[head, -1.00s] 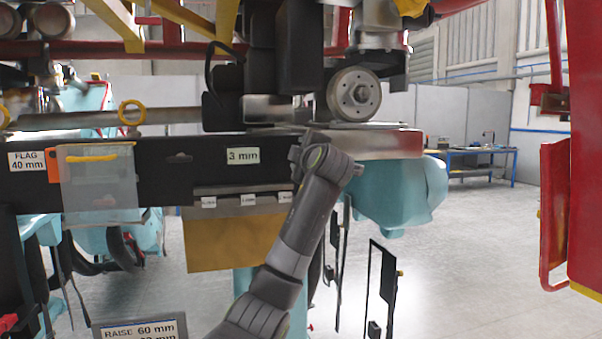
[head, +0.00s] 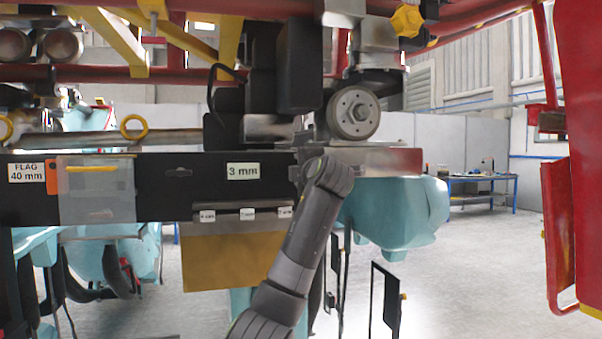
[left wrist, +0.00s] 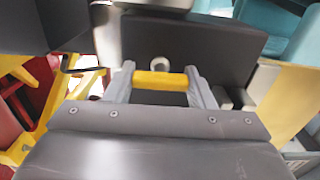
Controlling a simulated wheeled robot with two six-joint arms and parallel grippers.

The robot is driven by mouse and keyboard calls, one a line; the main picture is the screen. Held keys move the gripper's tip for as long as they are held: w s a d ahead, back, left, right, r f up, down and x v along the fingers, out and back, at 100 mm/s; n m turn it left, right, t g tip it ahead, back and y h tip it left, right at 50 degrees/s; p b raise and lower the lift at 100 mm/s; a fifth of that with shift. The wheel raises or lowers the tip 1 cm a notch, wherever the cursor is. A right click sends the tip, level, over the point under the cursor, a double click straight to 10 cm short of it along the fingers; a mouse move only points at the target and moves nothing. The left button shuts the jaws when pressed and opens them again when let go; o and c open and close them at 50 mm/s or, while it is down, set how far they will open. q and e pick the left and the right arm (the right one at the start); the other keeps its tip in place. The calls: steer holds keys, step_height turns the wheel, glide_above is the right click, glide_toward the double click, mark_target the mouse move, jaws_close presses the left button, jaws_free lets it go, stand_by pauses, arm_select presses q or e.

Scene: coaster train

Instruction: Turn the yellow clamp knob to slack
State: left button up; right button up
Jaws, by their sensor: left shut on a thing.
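A yellow star-shaped knob (head: 407,20) shows at the top right of the head view, beside a metal bracket, with no gripper at it. My left arm rises from the bottom centre of the head view to the right end of the dark rail (head: 200,205). Its fingers are hidden there behind the wrist. In the left wrist view my left gripper (left wrist: 158,83) is shut on a yellow bar (left wrist: 160,80), spanning between the two grey fingers. I cannot tell what this bar belongs to. My right gripper is not in view.
A grey metal wheel (head: 353,113) stands above the rail's right end, with a teal body (head: 395,215) below. Red and yellow beams cross overhead. A red panel (head: 582,150) bounds the right side. Open floor (head: 460,270) lies at the lower right.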

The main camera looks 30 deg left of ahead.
arm_select(q)
steer(key=shift+f, duration=0.1)
steer(key=o, duration=1)
steer(key=b+v, duration=0.4)
steer(key=v, duration=1.3)
steer(key=shift+s+d+b, duration=0.1)
steer(key=shift+s+b, duration=0.1)
steer(key=shift+b, duration=0.15)
